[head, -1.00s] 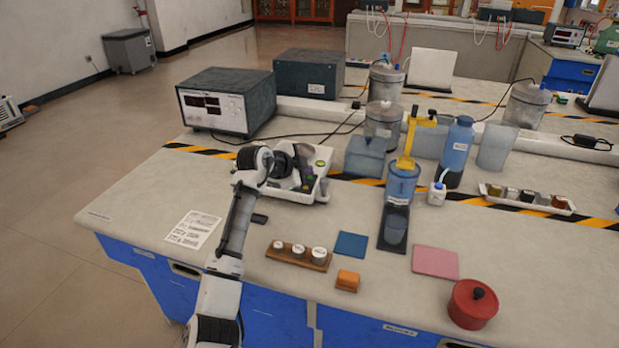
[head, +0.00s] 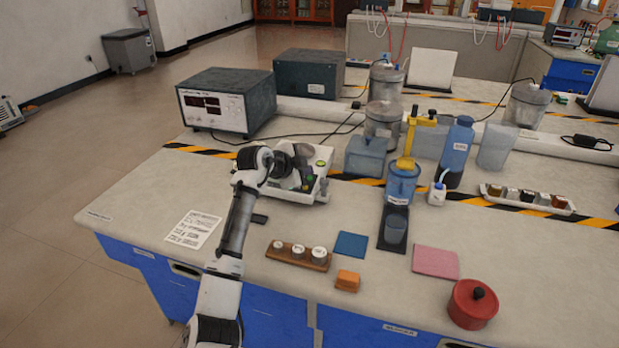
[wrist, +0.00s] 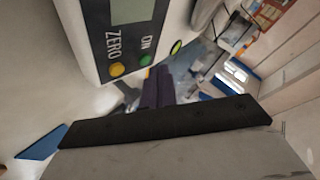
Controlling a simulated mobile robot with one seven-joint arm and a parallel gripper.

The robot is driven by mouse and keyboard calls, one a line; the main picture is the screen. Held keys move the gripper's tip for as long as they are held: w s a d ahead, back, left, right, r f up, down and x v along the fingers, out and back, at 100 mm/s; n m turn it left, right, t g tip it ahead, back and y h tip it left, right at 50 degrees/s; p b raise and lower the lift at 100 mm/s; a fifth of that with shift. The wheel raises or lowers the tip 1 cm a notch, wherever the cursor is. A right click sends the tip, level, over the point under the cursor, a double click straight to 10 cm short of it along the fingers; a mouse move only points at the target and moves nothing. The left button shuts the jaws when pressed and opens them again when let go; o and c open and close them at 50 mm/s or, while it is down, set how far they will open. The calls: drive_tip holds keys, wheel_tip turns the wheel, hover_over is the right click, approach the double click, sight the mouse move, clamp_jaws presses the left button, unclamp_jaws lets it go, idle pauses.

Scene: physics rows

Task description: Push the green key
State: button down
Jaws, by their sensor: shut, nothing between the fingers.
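The white balance (head: 318,190) stands on the bench in the head view, partly hidden by my arm. In the wrist view its panel (wrist: 90,45) fills the upper left, with a grey display. The green key (wrist: 145,60) is by the word ON, beside a yellow key (wrist: 117,70) by the word ZERO. A yellow-green oval (wrist: 176,47) lies further right. My gripper (wrist: 164,73) is shut and empty, its dark fingers just below the green key in the picture. I cannot tell whether they touch it. In the head view my gripper (head: 292,180) is over the balance.
A blue beaker (head: 402,184) with a yellow stand (head: 408,140) is right of the balance. A wooden rack of small jars (head: 297,257), an orange block (head: 347,280) and a red pot (head: 473,304) stand nearer the front. A paper sheet (head: 193,229) lies left.

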drive_tip(key=shift+w+f+b, duration=0.1)
drive_tip(key=shift+f+b, duration=0.25)
drive_tip(key=shift+f, duration=0.25)
idle(0.3)
drive_tip(key=shift+r, duration=0.6)
wheel_tip(320, 180, up, 6)
drive_tip(key=s+p, duration=0.1)
drive_tip(key=p, duration=0.2)
drive_tip(key=shift+s+a, duration=0.15)
drive_tip(key=shift+s, duration=0.05)
idle(0.4)
